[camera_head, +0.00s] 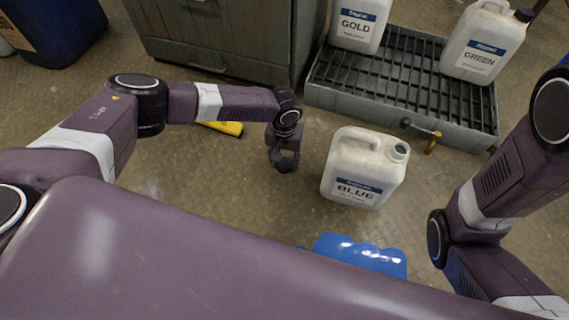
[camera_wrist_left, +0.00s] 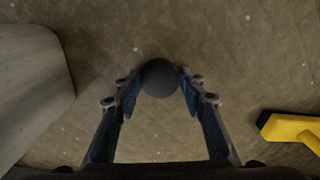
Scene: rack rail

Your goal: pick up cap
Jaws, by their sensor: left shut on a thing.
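A dark round cap (camera_wrist_left: 160,78) sits between the fingertips of my left gripper (camera_wrist_left: 158,88) in the left wrist view, with a finger touching each side. In the head view my left gripper (camera_head: 284,158) points down at the floor, left of the white BLUE jug (camera_head: 345,188), and the cap shows dark at its tips. I cannot tell how far the cap is above the floor. The BLUE jug stands upright, and its neck (camera_head: 399,150) is open with no cap. My right arm is at the right edge; its gripper is out of view.
A grey grated tray (camera_head: 400,88) holds the GOLD jug (camera_head: 358,22) and the capped GREEN jug (camera_head: 483,42). A tap with a brass handle (camera_head: 431,142) sticks out from its front. A yellow object (camera_head: 228,128) lies behind my left arm. A blue object (camera_head: 360,255) is in front.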

